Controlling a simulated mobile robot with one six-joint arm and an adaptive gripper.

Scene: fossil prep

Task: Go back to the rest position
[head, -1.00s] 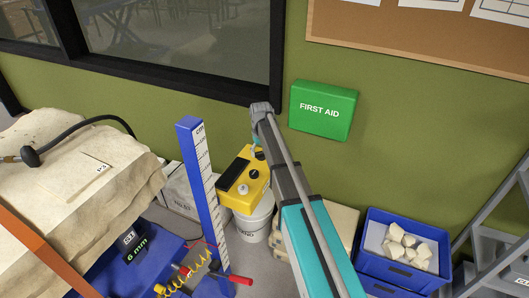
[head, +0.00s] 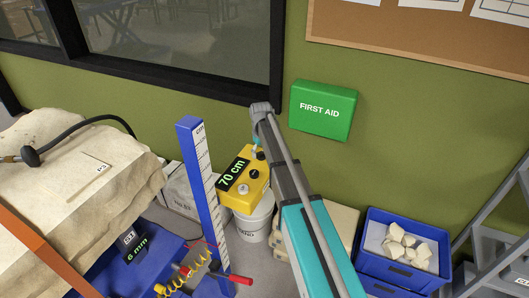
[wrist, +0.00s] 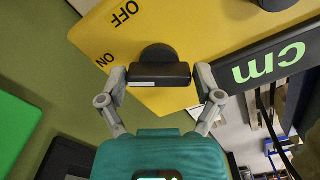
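My gripper (wrist: 160,76) has its two grey fingers on either side of a black knob (wrist: 158,52) on a yellow box (head: 236,203). The fingers appear to touch both ends of the knob's bar. The knob's white mark lies on the side of the printed ON. In the head view my arm reaches down to the far corner of the box, and my gripper (head: 257,140) is mostly hidden behind the arm. The box's display (head: 233,174) is lit and reads 70 cm. The box rests on a white bucket (head: 254,222).
A blue upright ruler (head: 196,180) stands just left of the box. A plaster-jacketed block (head: 110,160) with a black hose fills the left. A green first aid box (head: 323,110) hangs on the wall. A blue crate (head: 385,275) of pale pieces and a grey ladder (head: 490,245) stand right.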

